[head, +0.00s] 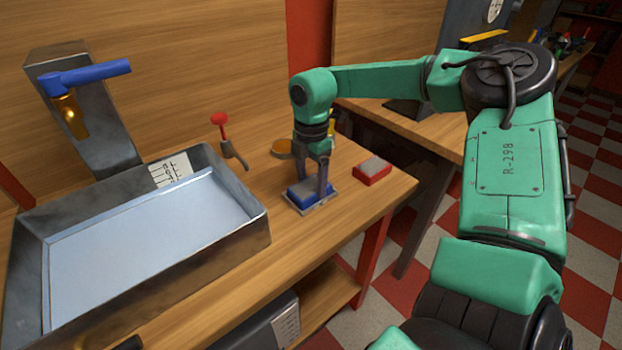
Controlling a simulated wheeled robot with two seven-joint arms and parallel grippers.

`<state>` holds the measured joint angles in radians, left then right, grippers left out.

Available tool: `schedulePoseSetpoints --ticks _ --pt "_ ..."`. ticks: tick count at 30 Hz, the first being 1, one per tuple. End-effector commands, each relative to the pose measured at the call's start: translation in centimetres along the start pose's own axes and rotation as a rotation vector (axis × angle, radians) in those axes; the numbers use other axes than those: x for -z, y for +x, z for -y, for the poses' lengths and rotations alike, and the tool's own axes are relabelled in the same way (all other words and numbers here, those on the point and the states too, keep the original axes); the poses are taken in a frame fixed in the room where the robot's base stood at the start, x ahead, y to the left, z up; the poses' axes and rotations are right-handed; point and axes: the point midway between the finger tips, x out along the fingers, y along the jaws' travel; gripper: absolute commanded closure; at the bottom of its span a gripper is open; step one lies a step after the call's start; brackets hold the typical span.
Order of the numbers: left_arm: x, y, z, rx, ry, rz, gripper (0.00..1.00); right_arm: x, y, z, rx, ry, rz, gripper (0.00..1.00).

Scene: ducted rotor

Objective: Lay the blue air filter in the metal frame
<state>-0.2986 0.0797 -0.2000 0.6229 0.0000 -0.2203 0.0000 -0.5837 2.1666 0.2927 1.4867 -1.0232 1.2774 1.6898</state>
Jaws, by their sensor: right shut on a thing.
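The blue air filter (302,190) is a small blue block at the right part of the wooden bench. It is at the metal frame (320,205), a thin grey rim that shows around its lower edge. I cannot tell whether the filter rests fully inside the frame or sits slightly above it. My right gripper (316,191) points straight down and is shut on the blue air filter. Its fingers hide part of the filter and the frame. My left gripper is not in view.
A red block with a grey top (372,172) lies just right of the frame. A metal sink (258,232) with a blue-handled tap (85,74) fills the left. The bench front is clear.

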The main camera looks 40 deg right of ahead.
Motion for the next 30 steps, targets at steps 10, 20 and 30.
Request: schedulePoseSetpoints --ticks 10,20,30 --pt "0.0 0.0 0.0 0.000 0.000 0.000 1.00 0.0 0.1 0.0 -0.001 0.000 0.000 0.00" --pt "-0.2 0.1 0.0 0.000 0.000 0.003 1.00 0.0 -3.1 -0.1 -0.007 0.000 0.002 0.00" --pt "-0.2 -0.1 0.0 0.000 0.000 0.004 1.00 0.0 -11.2 -0.1 -0.004 0.001 0.003 0.00"
